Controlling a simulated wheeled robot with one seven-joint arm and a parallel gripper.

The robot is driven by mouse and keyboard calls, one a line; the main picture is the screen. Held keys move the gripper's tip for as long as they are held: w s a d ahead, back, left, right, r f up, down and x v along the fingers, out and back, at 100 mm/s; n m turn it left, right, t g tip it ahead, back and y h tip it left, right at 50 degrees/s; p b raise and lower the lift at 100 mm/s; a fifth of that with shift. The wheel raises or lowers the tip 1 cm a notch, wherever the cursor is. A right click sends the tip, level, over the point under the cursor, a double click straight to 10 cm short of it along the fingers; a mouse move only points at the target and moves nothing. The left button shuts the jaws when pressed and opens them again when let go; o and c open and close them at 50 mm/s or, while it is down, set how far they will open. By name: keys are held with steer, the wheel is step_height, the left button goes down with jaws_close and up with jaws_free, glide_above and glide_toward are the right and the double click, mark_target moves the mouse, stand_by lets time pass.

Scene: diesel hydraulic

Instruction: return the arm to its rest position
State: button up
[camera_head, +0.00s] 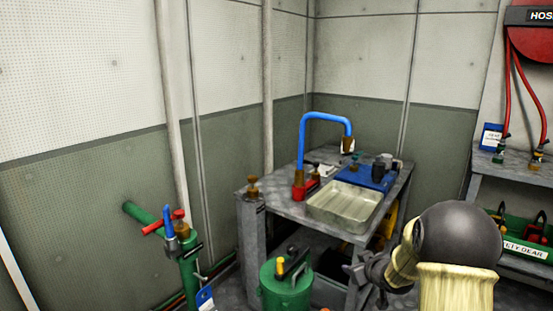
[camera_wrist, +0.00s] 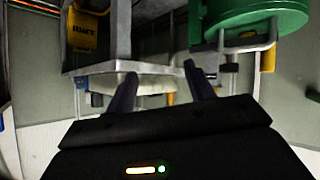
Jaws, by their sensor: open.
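My arm (camera_head: 455,240) shows at the lower right in the head view, with a dark round joint and pale links. My gripper (camera_head: 368,274) is dark and small there, in front of the metal workbench and to the right of the green drum (camera_head: 286,287). In the wrist view, the two dark fingers of my gripper (camera_wrist: 160,86) stand apart with nothing seen between them. The green drum also shows at the upper right of the wrist view (camera_wrist: 262,18).
A green pipe with valves (camera_head: 182,235) stands at left.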

steer(key=s+a+r+m+g+h+p, duration=0.1)
steer(key=s+a+m+g, duration=0.15)
steer(key=s, duration=0.75)
steer(key=s+a+r+m+g+p, duration=0.1)
steer(key=s+a+r+g, duration=0.15)
steer(key=s, duration=0.75)
steer(key=s+a+r+m+g+h+p, duration=0.1)
steer(key=s+a+m+g, duration=0.2)
steer(key=s, duration=0.7)
step_height(320, 180, up, 37)
steer(key=n+p, duration=0.1)
steer(key=p, duration=3.7)
steer(key=shift+s+a+r, duration=0.15)
steer(key=shift+s+a, duration=0.05)
steer(key=shift+a, duration=0.05)
